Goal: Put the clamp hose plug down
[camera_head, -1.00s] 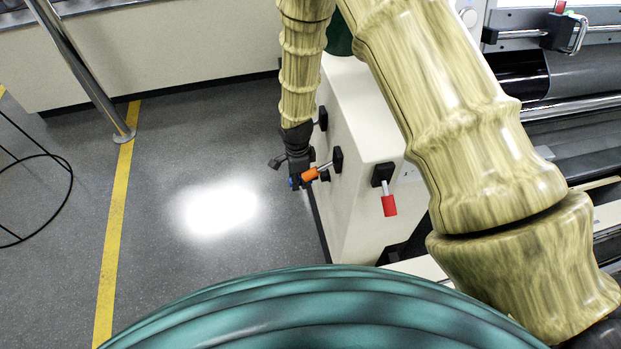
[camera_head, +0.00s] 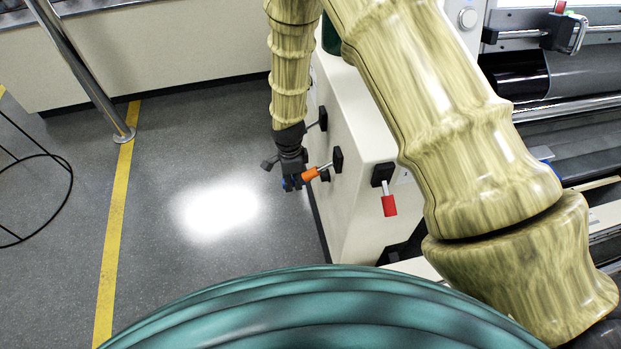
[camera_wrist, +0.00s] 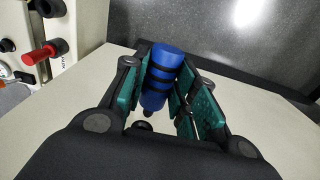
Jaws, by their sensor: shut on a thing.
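The clamp hose plug (camera_wrist: 165,62) is a blue cylinder with black bands. In the wrist view it sits between the teal finger pads of my gripper (camera_wrist: 163,95), which is shut on it. Its lower end is partly hidden between the fingers. In the head view my gripper (camera_head: 291,178) hangs at the left side of the white machine cabinet, with only a bit of the blue plug (camera_head: 287,185) showing at its tip. I cannot tell whether the plug touches anything beyond the fingers.
The white cabinet (camera_head: 365,130) carries an orange-handled lever (camera_head: 311,174) close beside my gripper and a red-handled lever (camera_head: 389,205) to the right. Open grey floor (camera_head: 160,260) lies to the left, with a yellow line (camera_head: 115,220) and a metal post (camera_head: 85,70).

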